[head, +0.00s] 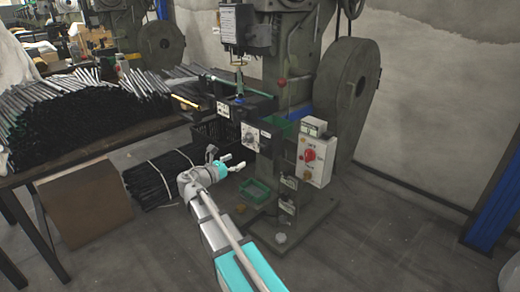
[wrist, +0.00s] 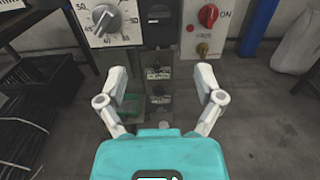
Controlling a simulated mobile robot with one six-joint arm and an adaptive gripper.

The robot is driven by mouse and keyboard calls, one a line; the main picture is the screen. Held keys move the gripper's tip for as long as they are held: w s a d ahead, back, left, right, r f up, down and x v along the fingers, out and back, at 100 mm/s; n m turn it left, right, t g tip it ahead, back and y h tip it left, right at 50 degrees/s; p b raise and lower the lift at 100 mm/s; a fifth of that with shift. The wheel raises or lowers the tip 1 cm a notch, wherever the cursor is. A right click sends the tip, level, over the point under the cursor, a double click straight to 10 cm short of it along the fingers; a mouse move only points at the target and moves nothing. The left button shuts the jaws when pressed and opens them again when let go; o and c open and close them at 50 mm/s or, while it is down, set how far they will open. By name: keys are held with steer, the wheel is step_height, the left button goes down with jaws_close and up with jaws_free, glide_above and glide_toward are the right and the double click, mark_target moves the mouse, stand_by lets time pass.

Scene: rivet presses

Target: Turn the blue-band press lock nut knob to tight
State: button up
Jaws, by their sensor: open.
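The press (head: 292,60) stands right of centre in the head view, with a blue band (head: 300,113) on its column. A dial knob with a scale (head: 250,137) is on its front; it also shows at upper left in the wrist view (wrist: 103,18), grey with a pale pointer. Small labelled fittings (head: 289,183) sit lower on the column, also in the wrist view (wrist: 158,73). I cannot tell which part is the lock nut knob or its setting. My gripper (head: 227,159) is open and empty, in front of the column, its fingers apart in the wrist view (wrist: 161,82).
A control box (head: 316,160) with a red knob is on the press's right; a green tray (head: 255,191) is low in front. A table (head: 90,150) piled with dark rods is left, with bundled rods (head: 160,178) on the floor. Floor at front right is clear.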

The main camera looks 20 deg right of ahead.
mark_target(260, 148)
steer(key=x, duration=1.3)
